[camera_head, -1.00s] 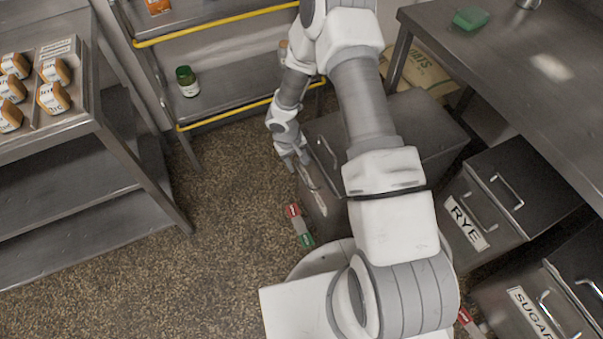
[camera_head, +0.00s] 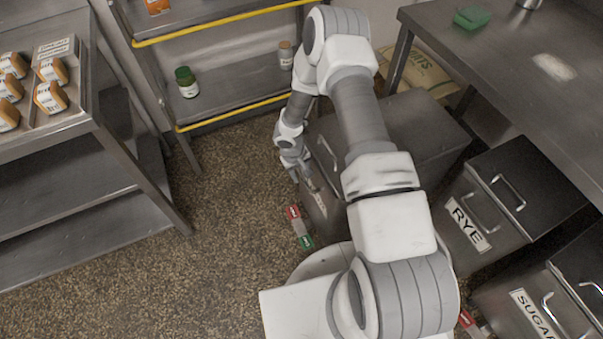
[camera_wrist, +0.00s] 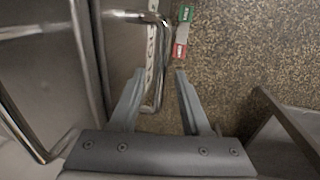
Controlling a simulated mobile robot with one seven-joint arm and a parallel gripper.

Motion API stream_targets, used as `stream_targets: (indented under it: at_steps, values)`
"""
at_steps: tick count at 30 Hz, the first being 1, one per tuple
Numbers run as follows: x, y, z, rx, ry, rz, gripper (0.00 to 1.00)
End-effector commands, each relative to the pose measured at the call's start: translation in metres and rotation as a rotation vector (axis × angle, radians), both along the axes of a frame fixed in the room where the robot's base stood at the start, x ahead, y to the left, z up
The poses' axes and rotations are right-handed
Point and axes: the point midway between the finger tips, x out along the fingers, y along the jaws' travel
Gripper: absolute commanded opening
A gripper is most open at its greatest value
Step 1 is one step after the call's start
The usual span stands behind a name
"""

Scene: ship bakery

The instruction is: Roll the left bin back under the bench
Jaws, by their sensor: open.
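The left bin (camera_head: 425,140) is a dark metal bin standing out from under the bench (camera_head: 520,75), partly hidden behind my arm. My gripper (camera_head: 308,182) is low at the bin's left-hand front face, beside its label and handle. In the wrist view, my gripper (camera_wrist: 158,76) is open, with a finger on each side of the bin's bar handle (camera_wrist: 162,75). I cannot tell whether either finger touches the bar. The white label (camera_wrist: 152,50) shows behind the handle.
The RYE bin (camera_head: 485,205) and SUGAR bin (camera_head: 535,310) stand to the right.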

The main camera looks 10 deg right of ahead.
Motion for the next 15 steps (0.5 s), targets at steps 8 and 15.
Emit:
stream_targets:
  at_steps: [8,15]
  values:
    - [-0.0001,0.0001,0.0001,0.0,0.0,0.0,0.09]
    - [-0.0001,0.0001,0.0002,0.0,0.0,0.0,0.0]
